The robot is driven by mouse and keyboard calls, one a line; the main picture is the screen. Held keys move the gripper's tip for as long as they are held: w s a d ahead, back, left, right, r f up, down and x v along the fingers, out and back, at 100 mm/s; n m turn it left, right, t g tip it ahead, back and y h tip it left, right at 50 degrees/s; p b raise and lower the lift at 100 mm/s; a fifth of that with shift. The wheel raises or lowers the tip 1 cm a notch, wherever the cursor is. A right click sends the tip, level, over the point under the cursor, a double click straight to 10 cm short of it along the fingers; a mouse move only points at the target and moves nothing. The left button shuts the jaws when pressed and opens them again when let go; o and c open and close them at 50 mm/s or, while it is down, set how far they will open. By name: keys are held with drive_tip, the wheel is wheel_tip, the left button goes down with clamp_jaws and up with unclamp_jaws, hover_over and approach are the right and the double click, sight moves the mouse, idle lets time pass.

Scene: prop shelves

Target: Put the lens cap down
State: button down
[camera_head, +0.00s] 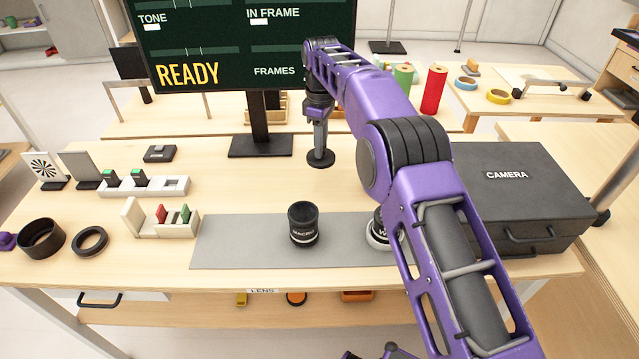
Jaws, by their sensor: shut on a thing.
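My gripper (320,147) points straight down over the back middle of the table, behind the grey mat. It is shut on the lens cap (321,159), a small dark round disc at its fingertips. The cap looks flat and is at or just above the wooden table top; I cannot tell whether it touches. A black lens marked MACRO (303,225) stands upright on the mat. A second lens (377,232) with a pale base stands to its right, partly hidden by my arm.
The grey mat (240,242) lies along the front edge. A black CAMERA case (515,185) is at right. The monitor stand (260,147) is just left of my gripper. Racks (150,187) and dark rings (90,241) are at left. Wood between mat and monitor is clear.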

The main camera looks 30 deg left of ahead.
drive_tip(key=shift+s+a+f, duration=0.1)
drive_tip(key=shift+a+f, duration=0.1)
drive_tip(key=shift+f, duration=0.15)
wheel_tip(320, 180, down, 10)
drive_tip(key=shift+r+b, duration=0.2)
drive_tip(key=shift+b, duration=0.25)
drive_tip(key=shift+f, duration=0.2)
drive_tip(key=c, duration=0.7)
unclamp_jaws()
drive_tip(key=shift+r, duration=0.2)
wheel_tip(320, 180, up, 12)
drive_tip(key=shift+r+p, duration=0.1)
drive_tip(key=shift+p, duration=0.55)
